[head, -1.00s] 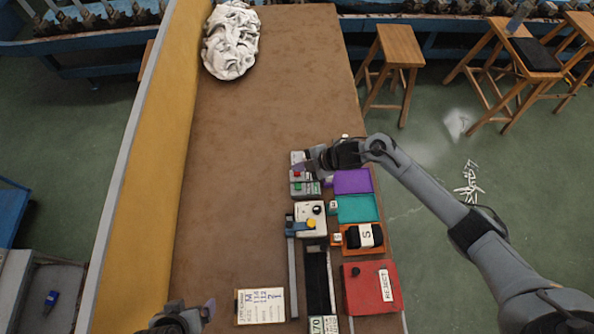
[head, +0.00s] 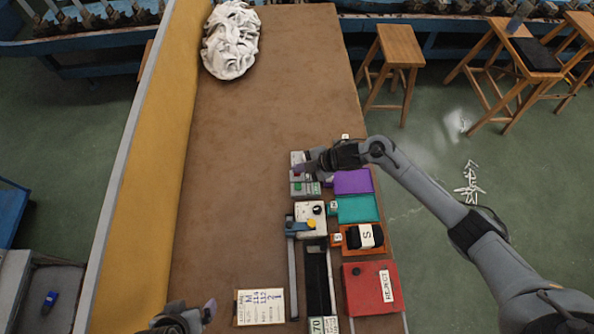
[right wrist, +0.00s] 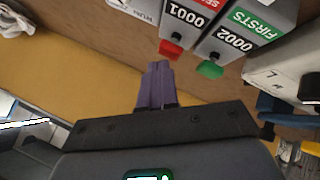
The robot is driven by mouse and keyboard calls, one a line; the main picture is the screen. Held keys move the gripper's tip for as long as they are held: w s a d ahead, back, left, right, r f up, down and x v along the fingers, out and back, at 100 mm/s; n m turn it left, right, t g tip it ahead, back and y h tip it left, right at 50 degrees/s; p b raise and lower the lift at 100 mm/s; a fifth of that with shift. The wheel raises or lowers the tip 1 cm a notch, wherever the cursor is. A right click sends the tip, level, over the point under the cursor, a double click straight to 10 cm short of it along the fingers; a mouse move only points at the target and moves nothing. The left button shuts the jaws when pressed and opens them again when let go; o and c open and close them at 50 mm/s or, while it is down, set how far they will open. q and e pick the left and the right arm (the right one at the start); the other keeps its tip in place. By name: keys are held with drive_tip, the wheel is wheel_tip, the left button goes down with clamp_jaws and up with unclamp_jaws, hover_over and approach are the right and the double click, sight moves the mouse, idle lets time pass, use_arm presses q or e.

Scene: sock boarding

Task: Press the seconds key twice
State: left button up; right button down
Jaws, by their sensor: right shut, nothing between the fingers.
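The seconds counter (right wrist: 190,18) is a grey box with a red label, partly cut off by the frame; it reads 0001 and has a red key (right wrist: 170,49). Beside it the firsts counter (right wrist: 238,35) reads 0002 and has a green key (right wrist: 210,70). My right gripper (right wrist: 158,66) is shut and empty, its tips close to the red key; I cannot tell whether they touch. In the head view my right gripper (head: 300,168) is over the counters and largely covers the red key. My left gripper (head: 208,312) is at the bottom edge, its jaws unclear.
Purple (head: 353,182) and teal (head: 358,208) trays lie right of the counters. A white box with a yellow knob (head: 311,223), an orange tray (head: 351,248) and a red reject box (head: 360,302) stand nearer. A white sock heap (head: 230,40) lies far back. The middle table is clear.

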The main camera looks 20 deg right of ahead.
drive_tip(key=shift+f, duration=0.35)
drive_tip(key=shift+f+b, duration=0.25)
drive_tip(key=shift+b, duration=0.15)
idle(0.5)
drive_tip(key=shift+r, duration=0.15)
drive_tip(key=shift+r+p, duration=0.95)
drive_tip(key=shift+p, duration=0.1)
wheel_tip(320, 180, up, 5)
drive_tip(key=p, duration=0.4)
drive_tip(key=shift+p, duration=0.3)
